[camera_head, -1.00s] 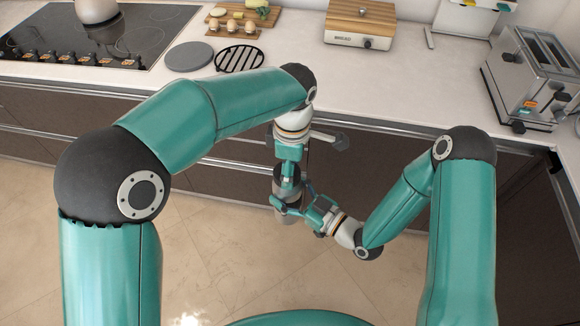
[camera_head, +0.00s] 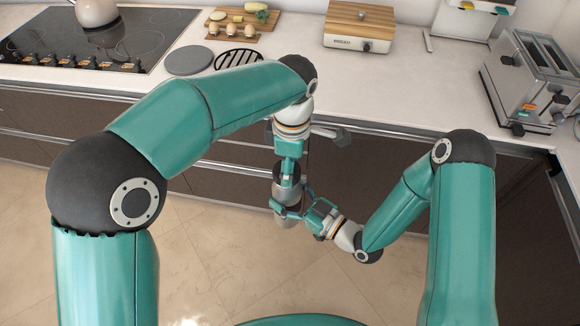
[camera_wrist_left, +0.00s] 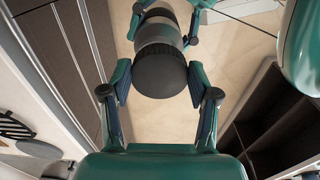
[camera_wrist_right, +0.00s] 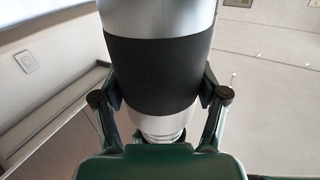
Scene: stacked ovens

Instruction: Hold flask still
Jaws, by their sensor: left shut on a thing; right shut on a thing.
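The flask (camera_head: 286,189) is a silver cylinder with a broad dark band, standing roughly upright in the air in front of the counter. The left wrist view shows its round black cap (camera_wrist_left: 160,72) end-on. My left gripper (camera_head: 287,168) comes from above, its fingers shut on the flask's capped end. My right gripper (camera_head: 290,210) reaches in from the lower right and is shut around the flask's body. In the right wrist view the dark band (camera_wrist_right: 153,75) fills the space between its fingers. The grippers hide parts of the flask in the head view.
The white counter (camera_head: 400,85) has dark drawers (camera_head: 215,150) below it, close behind the grippers. A drawer or door handle (camera_head: 328,134) juts out beside my left wrist. A toaster (camera_head: 535,80), a wooden-topped appliance (camera_head: 358,28) and a hob (camera_head: 100,45) stand on the counter. Tiled floor lies below.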

